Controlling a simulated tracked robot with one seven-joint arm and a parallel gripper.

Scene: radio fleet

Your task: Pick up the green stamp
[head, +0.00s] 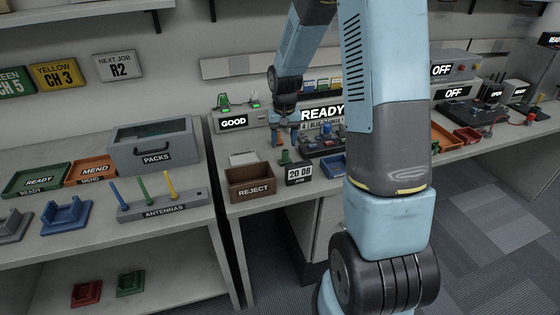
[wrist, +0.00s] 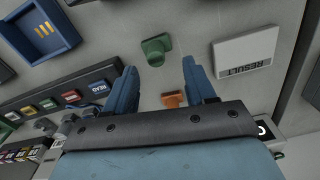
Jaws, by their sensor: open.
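The green stamp (head: 285,157) stands on the right-hand bench between the REJECT box and the 20 DB sign. In the wrist view the green stamp (wrist: 156,49) lies just beyond the fingertips, near the middle of the gap. My gripper (head: 284,138) is above the bench, close to the stamp and a little behind it in the head view. In the wrist view my gripper (wrist: 159,68) has its two blue fingers apart with nothing held between them. An orange-red stamp (wrist: 174,99) shows below, between the fingers in that view.
A white RESULT block (wrist: 245,52) lies right of the green stamp in the wrist view. The brown REJECT box (head: 250,183) and 20 DB sign (head: 299,174) stand near the front edge. A blue tray (wrist: 44,30) and a row of coloured buttons (wrist: 70,96) are to the left in the wrist view.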

